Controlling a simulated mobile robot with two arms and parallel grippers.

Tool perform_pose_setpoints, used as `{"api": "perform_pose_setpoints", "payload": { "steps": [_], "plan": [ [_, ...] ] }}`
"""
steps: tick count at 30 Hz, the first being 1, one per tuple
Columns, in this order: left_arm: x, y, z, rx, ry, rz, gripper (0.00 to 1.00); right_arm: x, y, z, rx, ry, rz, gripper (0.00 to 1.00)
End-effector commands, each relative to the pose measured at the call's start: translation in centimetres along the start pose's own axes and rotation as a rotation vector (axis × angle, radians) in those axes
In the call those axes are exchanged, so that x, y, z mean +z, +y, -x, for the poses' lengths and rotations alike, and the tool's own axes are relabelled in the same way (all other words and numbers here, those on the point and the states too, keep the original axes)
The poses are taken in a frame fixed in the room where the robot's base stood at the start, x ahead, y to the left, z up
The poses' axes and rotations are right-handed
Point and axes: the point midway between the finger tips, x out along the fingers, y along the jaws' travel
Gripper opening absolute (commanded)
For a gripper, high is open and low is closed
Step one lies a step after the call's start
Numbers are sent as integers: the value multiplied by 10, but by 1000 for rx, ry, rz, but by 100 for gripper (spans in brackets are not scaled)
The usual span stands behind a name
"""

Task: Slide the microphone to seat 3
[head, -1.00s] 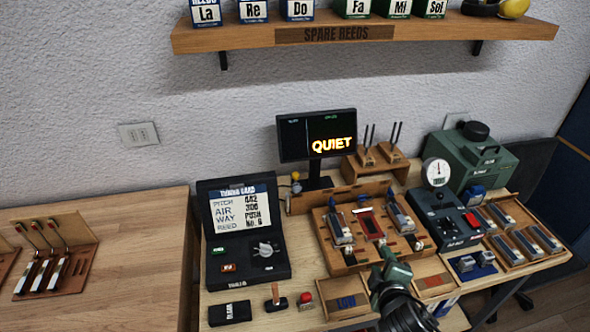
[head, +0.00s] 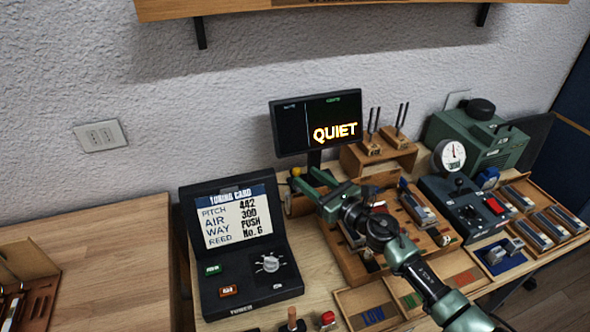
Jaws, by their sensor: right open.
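A small upright piece with a round yellow top (head: 296,171) stands at the left end of the wooden rail behind the reed bench (head: 352,268); I take it for the microphone, but cannot be sure. Its lower part is mostly hidden by my right gripper (head: 309,181). That gripper is open, its green fingers pointing left beside the piece; I cannot tell whether they touch it. My right arm comes in from the lower right and covers much of the bench and rail, so the seats along it are not readable. My left gripper is out of view.
A monitor (head: 317,124) reading QUIET stands behind the gripper. The black case with the tuning card (head: 236,219) is to the left. A gauge box (head: 466,212) and a green machine (head: 478,138) are to the right. Open reed trays (head: 372,306) lie in front.

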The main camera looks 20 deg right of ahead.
Motion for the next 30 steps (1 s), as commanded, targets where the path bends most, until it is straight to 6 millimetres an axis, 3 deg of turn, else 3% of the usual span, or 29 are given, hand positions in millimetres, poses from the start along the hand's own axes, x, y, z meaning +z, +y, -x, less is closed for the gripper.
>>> {"api": "perform_pose_setpoints", "payload": {
  "steps": [3,5,8,15,19,20,24,30],
  "plan": [
    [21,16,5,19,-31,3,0,3,0,-22,0,-3,-4,43],
    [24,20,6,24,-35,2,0,2,1,-30,0,-3,-4,43],
    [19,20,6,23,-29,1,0,1,0,-41,-2,-2,-4,43],
    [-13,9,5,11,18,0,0,0,0,-49,0,-1,-3,43],
    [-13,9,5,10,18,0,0,0,0,-49,0,-1,-3,43],
    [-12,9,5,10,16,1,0,0,0,-49,0,-1,-3,40],
    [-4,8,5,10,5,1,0,0,0,-49,-1,-1,-4,1],
    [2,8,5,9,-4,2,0,0,0,-49,-1,-1,-4,0]
  ]
}}
